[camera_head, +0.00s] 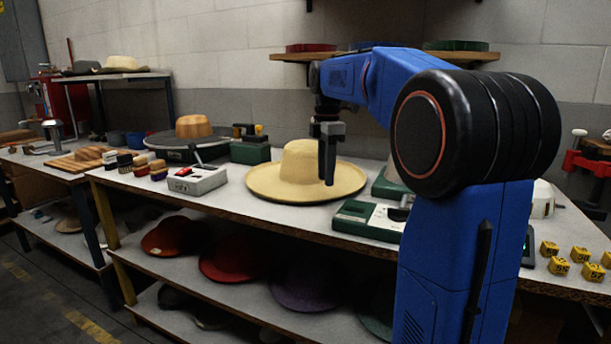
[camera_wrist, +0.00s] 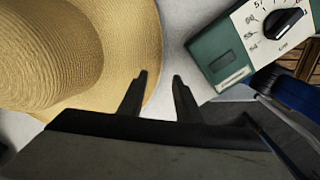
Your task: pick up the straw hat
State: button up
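The straw hat (camera_head: 300,172) is pale yellow with a rounded crown and a wide brim. It lies crown up on the white tabletop. My gripper (camera_head: 328,183) is in front of the hat's right side in the head view, fingers pointing down. In the wrist view the hat (camera_wrist: 45,50) fills the upper left. The two dark fingers of my gripper (camera_wrist: 160,75) stand apart there, near the brim's edge, with nothing held between them. The left finger overlaps the brim and the right one is over the bare table. I cannot tell whether they touch the brim.
A green and white dial box (camera_wrist: 250,42) is close to the right of my fingers. A grey switch box (camera_head: 197,180) and a hat block on a dark round base (camera_head: 180,150) stand left of the hat. Yellow numbered blocks (camera_head: 570,258) sit at right. Coloured hats (camera_head: 230,259) lie on the shelf below.

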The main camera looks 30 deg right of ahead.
jog(key=shift+a+f, duration=0.1)
jog(key=shift+f, duration=2.85)
grip_shut()
